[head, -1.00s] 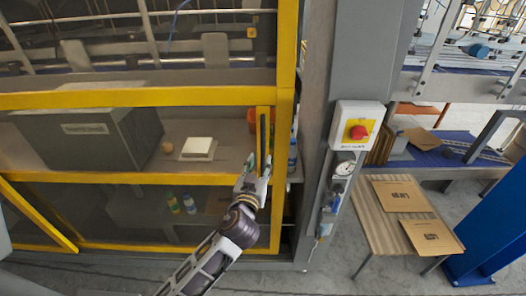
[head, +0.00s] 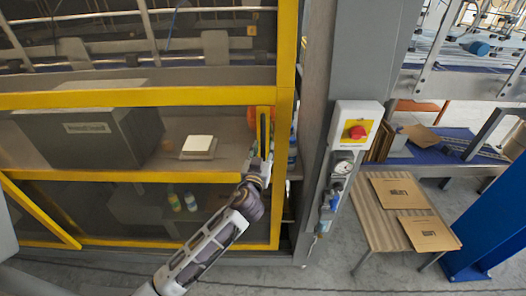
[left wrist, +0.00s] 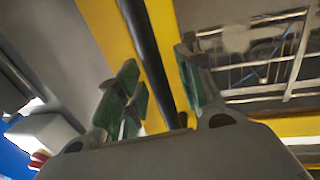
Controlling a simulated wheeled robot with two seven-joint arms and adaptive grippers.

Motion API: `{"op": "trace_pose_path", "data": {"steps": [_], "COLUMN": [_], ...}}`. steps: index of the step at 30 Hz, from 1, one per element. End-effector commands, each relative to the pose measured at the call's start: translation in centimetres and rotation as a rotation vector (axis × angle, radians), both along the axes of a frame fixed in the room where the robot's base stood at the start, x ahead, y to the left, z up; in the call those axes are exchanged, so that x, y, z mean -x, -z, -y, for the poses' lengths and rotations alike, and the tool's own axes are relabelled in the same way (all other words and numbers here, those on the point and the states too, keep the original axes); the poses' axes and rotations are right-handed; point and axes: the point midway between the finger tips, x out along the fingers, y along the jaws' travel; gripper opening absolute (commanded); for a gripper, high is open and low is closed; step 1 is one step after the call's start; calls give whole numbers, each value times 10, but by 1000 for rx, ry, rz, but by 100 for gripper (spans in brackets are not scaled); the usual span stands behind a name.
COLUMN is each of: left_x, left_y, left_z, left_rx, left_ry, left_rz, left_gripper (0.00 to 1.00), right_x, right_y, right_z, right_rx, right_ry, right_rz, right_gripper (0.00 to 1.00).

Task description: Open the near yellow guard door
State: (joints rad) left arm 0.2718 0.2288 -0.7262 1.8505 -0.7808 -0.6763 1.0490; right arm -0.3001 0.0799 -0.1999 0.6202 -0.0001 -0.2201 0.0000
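The near yellow guard door (head: 150,97) fills the left of the head view, with yellow bars around see-through panels. Its right edge looks flush with the grey post, so it appears shut. A dark upright handle (head: 264,130) on a yellow mount is near that edge. My left gripper (head: 262,162) is at the lower part of the handle. In the left wrist view the dark handle bar (left wrist: 149,45) runs between the two green-padded fingers of the left gripper (left wrist: 160,90). The fingers stand apart, with a gap visible beside the bar. My right gripper is out of view.
A grey post (head: 335,70) carries a red stop button (head: 357,132) on a yellow plate, just right of the door. A slatted table (head: 385,222) with cardboard pieces and a blue column (head: 490,235) stand further right. Bare floor shows below the door.

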Motion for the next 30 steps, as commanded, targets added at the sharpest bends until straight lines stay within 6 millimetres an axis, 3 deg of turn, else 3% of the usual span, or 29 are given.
{"op": "trace_pose_path", "data": {"steps": [5,14,30], "left_x": [0,0,-7], "left_y": [0,0,1], "left_z": [0,0,0], "left_rx": [0,0,0], "left_ry": [0,0,-2], "left_rz": [0,0,-1], "left_gripper": [37,0,0], "right_x": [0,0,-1], "right_y": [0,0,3], "right_z": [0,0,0], "right_rx": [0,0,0], "right_ry": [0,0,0], "right_rz": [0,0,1], "right_gripper": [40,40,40]}}
